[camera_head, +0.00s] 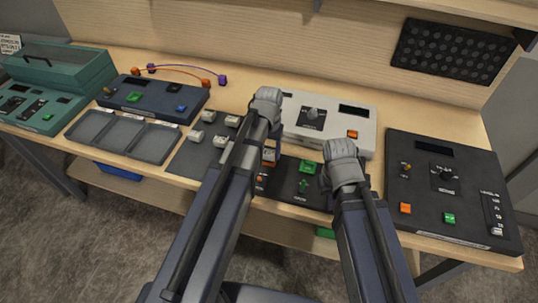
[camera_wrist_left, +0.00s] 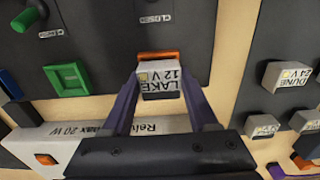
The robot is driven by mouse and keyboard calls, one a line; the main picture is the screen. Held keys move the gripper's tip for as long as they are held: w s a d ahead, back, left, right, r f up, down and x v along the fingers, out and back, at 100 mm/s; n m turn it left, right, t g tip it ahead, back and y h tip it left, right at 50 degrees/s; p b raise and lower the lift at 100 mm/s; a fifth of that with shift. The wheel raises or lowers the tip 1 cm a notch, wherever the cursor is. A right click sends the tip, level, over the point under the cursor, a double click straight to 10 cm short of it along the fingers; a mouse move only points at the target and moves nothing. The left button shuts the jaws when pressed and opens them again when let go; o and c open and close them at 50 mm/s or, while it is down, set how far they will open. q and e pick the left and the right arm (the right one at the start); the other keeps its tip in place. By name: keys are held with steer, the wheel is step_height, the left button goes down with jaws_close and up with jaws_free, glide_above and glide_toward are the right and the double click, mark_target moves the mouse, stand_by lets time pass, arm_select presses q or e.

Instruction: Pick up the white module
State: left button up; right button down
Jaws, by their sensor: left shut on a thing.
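A white module marked LAKE 12 V (camera_wrist_left: 160,80) sits between the two purple fingers of my left gripper (camera_wrist_left: 162,100) in the left wrist view. The fingers are shut on its sides. An orange piece shows at its far edge, over a dark panel (camera_wrist_left: 150,35) with CLOSED labels; I cannot tell whether the module touches the panel. In the head view my left arm's wrist (camera_head: 267,103) hides most of that gripper. My right arm's wrist (camera_head: 342,160) is at the dark panel's right end; its fingers are hidden.
Other white modules stand on a dark mat (camera_head: 190,158) left of my left arm; one marked DUNE 24 V (camera_wrist_left: 288,75) shows in the wrist view. A white console (camera_head: 360,122) stands behind the panel. A black console (camera_head: 450,195) is at right, a grey tray (camera_head: 120,135) at left.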

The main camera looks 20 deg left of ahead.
mark_target(269, 150)
arm_select(q)
steer(key=shift+c, duration=1.1)
